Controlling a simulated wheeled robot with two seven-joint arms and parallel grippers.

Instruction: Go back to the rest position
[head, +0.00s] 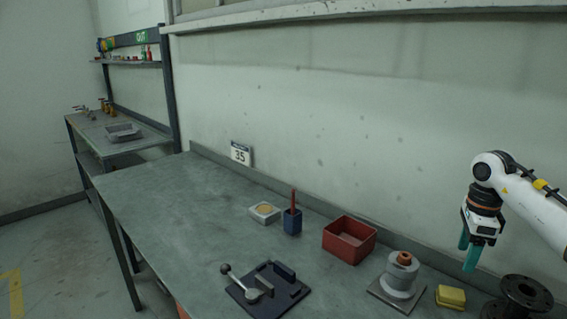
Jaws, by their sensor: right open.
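My right gripper (469,252) has teal fingers. It comes in from the right and hangs above the right part of the workbench, fingers pointing down. Its fingers are apart and nothing shows between them. It is in front of the back wall, above a yellow sponge-like block (451,297) and apart from it. My left gripper is not in this view. A grey valve-like body with an orange-brown top (401,276) stands on a flat plate on the bench. A dark flanged part (525,294) stands at the lower right corner, partly cut off by the frame.
The workbench (150,192) is bare on its left. A red bin (349,238), a blue holder (291,222) with a red stick, a light dish (265,212) and a dark fixture with a lever (267,288) stand on it. A second bench (150,138) is at far left.

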